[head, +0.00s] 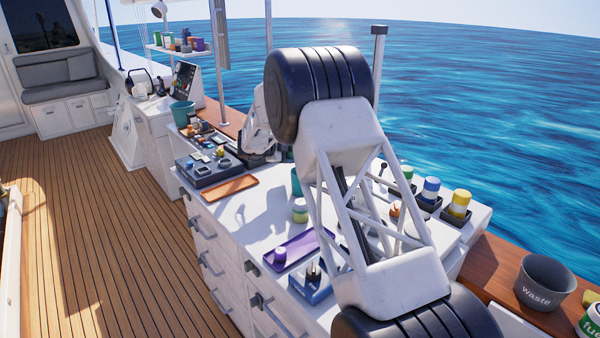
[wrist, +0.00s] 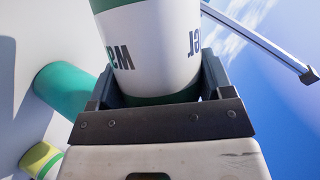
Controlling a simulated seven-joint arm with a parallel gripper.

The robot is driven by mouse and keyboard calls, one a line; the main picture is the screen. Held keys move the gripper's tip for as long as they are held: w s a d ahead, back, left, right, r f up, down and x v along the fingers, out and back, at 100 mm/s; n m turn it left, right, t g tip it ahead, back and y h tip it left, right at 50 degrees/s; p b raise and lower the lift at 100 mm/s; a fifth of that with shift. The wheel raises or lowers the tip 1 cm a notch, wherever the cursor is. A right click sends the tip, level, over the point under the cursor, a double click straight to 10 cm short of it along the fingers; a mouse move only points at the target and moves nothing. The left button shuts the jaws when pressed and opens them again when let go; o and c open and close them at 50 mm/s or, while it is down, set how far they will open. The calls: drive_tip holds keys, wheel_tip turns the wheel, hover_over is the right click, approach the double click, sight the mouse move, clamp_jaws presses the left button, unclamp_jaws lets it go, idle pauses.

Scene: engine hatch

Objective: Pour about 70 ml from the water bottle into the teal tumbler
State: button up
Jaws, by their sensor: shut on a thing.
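The water bottle (wrist: 150,45) fills the top middle of the wrist view, white with green bands and dark lettering. My gripper (wrist: 158,78) is shut on it, with one finger on each side. The bottle's top is out of the wrist view, and I cannot tell how far it tilts. The teal tumbler (wrist: 68,90) is to the left of the gripper in the wrist view, apart from the bottle. In the head view the tumbler (head: 296,182) stands on the white counter, partly hidden by my arm. My arm hides the bottle there.
A small jar with a yellow-green lid (head: 300,209) stands near the tumbler. A purple tray (head: 290,250), an orange-brown tray (head: 230,187) and a blue holder (head: 312,284) lie on the counter. Several lidded containers stand at the right, with a grey waste bin (head: 545,283) beyond.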

drive_tip(key=shift+s+d+r+n+g, duration=0.15)
drive_tip(key=shift+s+r+n+g, duration=0.05)
drive_tip(key=shift+r+n+g, duration=0.35)
drive_tip(key=shift+s+r+n+g+h, duration=0.1)
drive_tip(key=shift+r+n+g+h, duration=0.15)
drive_tip(key=shift+n+g+h, duration=0.25)
drive_tip(key=shift+w+a+f+n+g+h, duration=0.15)
drive_tip(key=shift+w+f+n+g+h, duration=0.2)
drive_tip(key=shift+f+n, duration=0.3)
drive_tip(key=shift+w+a+f+n+g+h, duration=0.1)
drive_tip(key=shift+f+n+g, duration=0.35)
drive_tip(key=shift+f, duration=0.3)
drive_tip(key=shift+w+a+f+n+g+h, duration=0.15)
drive_tip(key=shift+w+f+n+g+h, duration=0.15)
drive_tip(key=shift+f+n, duration=0.4)
drive_tip(key=shift+w+a+f+n+g+h, duration=0.15)
drive_tip(key=shift+n+g+h, duration=0.1)
drive_tip(key=shift+n+g, duration=0.2)
